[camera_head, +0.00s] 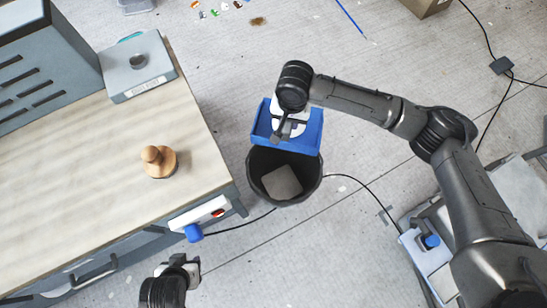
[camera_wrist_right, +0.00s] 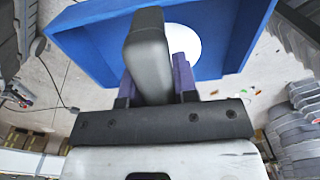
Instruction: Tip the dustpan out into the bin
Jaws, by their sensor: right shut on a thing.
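The blue dustpan (camera_head: 313,128) is at the far rim of the black bin (camera_head: 257,178) in the head view, overlapping it in the picture; I cannot tell its height above the rim. My right gripper (camera_head: 284,132) is shut on the dustpan's dark grey handle, which shows between the fingers in the right wrist view (camera_wrist_right: 154,75). There the blue pan (camera_wrist_right: 88,42) lies beyond the handle, with a pale round patch in its middle. A pale grey square piece (camera_head: 282,181) shows inside the bin. My left gripper (camera_head: 180,264) is at the bottom, away from both; its fingers are unclear.
A black cable (camera_head: 350,182) crosses the floor near the bin. Small coloured scraps (camera_head: 215,12) lie at the far side. Floor in front of the bin is mostly clear.

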